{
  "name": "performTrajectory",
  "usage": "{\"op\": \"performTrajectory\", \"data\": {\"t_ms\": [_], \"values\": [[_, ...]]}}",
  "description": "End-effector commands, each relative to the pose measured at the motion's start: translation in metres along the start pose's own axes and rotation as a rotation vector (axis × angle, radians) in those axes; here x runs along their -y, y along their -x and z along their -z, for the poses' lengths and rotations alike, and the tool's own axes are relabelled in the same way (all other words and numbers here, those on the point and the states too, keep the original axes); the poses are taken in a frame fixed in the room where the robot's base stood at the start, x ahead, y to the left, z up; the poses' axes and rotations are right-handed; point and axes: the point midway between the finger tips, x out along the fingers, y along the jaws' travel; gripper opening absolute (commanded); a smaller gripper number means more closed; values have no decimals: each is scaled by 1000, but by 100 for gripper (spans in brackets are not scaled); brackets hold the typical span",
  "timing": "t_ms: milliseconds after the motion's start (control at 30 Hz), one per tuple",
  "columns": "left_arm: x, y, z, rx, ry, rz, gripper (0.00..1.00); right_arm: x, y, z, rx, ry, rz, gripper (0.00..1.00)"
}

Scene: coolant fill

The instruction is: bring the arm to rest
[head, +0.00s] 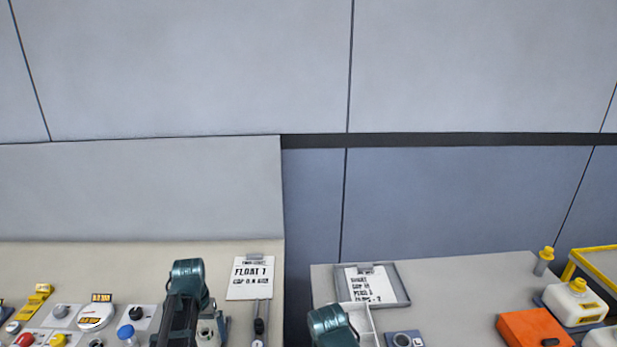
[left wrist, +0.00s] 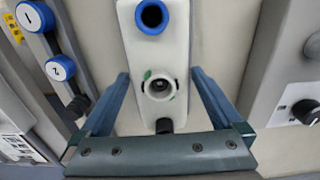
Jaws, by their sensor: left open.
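My left gripper (left wrist: 160,77) is open in the left wrist view. Its two blue fingers stand apart on either side of a white block (left wrist: 143,48) with a blue-ringed hole (left wrist: 152,15) and a round open port (left wrist: 160,85). I see nothing held between the fingers. I cannot tell whether they touch the block. In the head view my left arm rises over the left bench and hides part of what lies behind it. A teal link of my right arm shows at the bottom middle; its gripper is out of sight.
The left bench (head: 130,255) carries knobs, a blue cap (head: 125,332) and a FLOAT 1 card (head: 250,278). The right bench (head: 450,285) holds a clipboard (head: 372,285), an orange box (head: 535,329) and a white jug (head: 575,302). A gap separates the benches.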

Motion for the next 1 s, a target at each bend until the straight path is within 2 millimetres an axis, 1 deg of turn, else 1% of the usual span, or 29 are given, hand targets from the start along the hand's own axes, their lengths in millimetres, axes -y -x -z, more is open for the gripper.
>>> {"op": "performTrajectory", "data": {"t_ms": [33, 167, 200, 233, 567, 600, 733, 833, 1000], "values": [[0, -10, 0, 0, 0, 0, 100, 1, -10, 1, 0, 0, 0, 73], [0, -21, 0, 0, 0, 0, 100, 2, -21, 1, 0, 0, 0, 73], [0, -19, 0, 0, 0, 0, 100, 2, -19, 1, 0, 0, 0, 73], [0, -9, 0, 0, 0, 0, 100, 1, -8, 0, 0, 0, 0, 73], [0, 29, 0, 1, 0, 0, 100, -3, 29, -2, 0, 0, 0, 73], [4, 24, -11, 1, 3, 1, 100, -2, 24, -1, 0, 0, 0, 73], [15, 24, -30, 1, 3, 1, 100, -2, 24, -1, 0, 0, 0, 73], [20, 25, -37, 1, 2, 2, 100, -2, 25, -2, 0, 0, 0, 73], [24, 25, -40, 2, 1, 4, 100, -2, 25, -1, 0, 0, 0, 73]]}}
